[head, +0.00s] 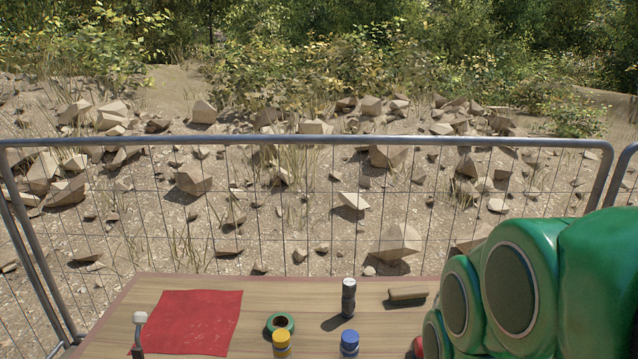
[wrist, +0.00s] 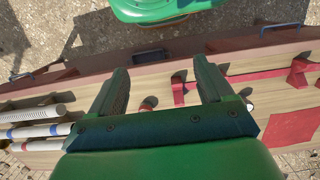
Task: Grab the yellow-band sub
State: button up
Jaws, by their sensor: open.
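Several pale grey cylinders lie side by side at the left of the wrist view. The uppermost cylinder (wrist: 40,114) has a ribbed end and what looks like a yellowish band near the left edge; I cannot be sure of its colour. The one below it (wrist: 45,130) has a blue band, and the lowest (wrist: 45,145) a red band. My gripper (wrist: 158,75) is open and empty above the bench, to the right of these cylinders. The fingers are apart from them. The cylinders do not show in the head view.
The wooden bench (head: 258,290) bears a red cloth (head: 190,322), a green tape ring (head: 271,323), a yellow-capped pot (head: 281,341), a blue-capped pot (head: 349,341), a dark upright cylinder (head: 348,298) and a brush (head: 407,294). A wire fence (head: 300,140) stands behind. My green arm covers the right.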

jog(key=shift+c, duration=0.2)
jog(key=m+t+y, duration=0.2)
jog(key=m+y, duration=1.1)
jog(key=m, duration=0.5)
send_over(275, 341)
jog(key=w+d, duration=0.2)
jog(key=d, duration=0.2)
notch_tip(275, 341, down, 12)
jog(key=shift+s+a+f, duration=0.1)
jog(key=shift+a+f, duration=0.65)
jog(key=shift+f, duration=0.7)
jog(key=shift+w+a+f, duration=0.1)
jog(key=shift+a+f, duration=0.6)
jog(key=shift+f, duration=0.7)
jog(key=shift+s+a+f, duration=0.1)
jog(key=shift+a+f, duration=0.65)
jog(key=shift+f, duration=0.7)
